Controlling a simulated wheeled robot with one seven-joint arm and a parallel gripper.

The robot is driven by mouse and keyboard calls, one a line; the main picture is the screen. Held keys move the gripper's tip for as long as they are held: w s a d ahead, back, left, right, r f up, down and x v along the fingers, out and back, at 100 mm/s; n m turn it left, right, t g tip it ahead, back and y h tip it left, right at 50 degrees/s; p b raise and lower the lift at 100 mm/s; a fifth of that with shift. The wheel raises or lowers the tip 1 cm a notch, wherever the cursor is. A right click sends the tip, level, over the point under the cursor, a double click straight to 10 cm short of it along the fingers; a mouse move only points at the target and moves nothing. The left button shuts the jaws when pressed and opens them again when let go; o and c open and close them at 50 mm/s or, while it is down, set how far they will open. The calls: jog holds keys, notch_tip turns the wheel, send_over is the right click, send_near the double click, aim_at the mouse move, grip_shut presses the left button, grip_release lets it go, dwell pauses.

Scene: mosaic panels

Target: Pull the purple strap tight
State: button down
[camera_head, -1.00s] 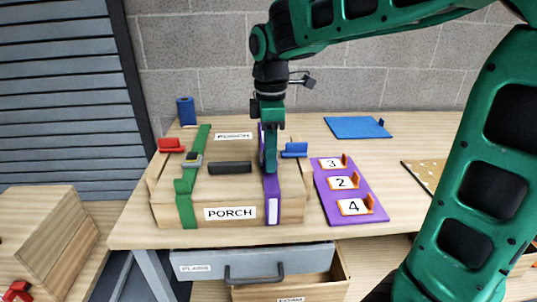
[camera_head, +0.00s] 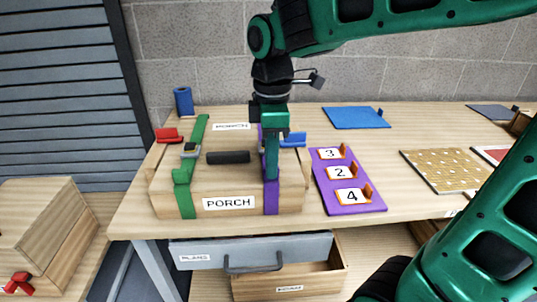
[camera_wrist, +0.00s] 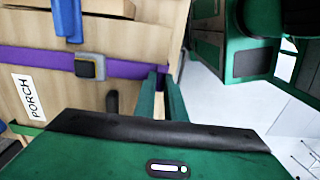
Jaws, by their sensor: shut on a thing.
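The purple strap (camera_head: 270,200) runs over the right part of a wooden box marked PORCH (camera_head: 222,187) and down its front. In the wrist view the purple strap (camera_wrist: 40,58) passes through a dark buckle (camera_wrist: 90,67) and reaches my gripper's fingers. My gripper (camera_head: 272,177) is at the box's upper front edge, over the strap, and hides part of it. In the wrist view my gripper (camera_wrist: 160,88) has its fingers on both sides of the strap's end, shut on it. A green strap (camera_head: 186,200) crosses the box's left part.
A black handle (camera_head: 228,157) lies between the straps. Red (camera_head: 168,135) and blue (camera_head: 293,140) latch-like pieces sit at the box's sides. A purple board (camera_head: 347,201) with numbered tags lies to the right. An open drawer (camera_head: 290,283) is below the table's front edge.

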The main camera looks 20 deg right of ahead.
jog(key=shift+s, duration=0.15)
jog(key=c, duration=1.8)
grip_release()
jog(key=shift+a, duration=0.1)
jog(key=shift+r, duration=0.15)
jog(key=shift+r, duration=0.35)
notch_tip(320, 180, up, 10)
jog(key=shift+f, duration=0.1)
jog(key=s+d+f+m, duration=1.6)
jog(key=d+f+m, duration=0.3)
jog(key=d+m, duration=0.1)
jog(key=shift+s+m, duration=0.2)
jog(key=shift+m, duration=0.2)
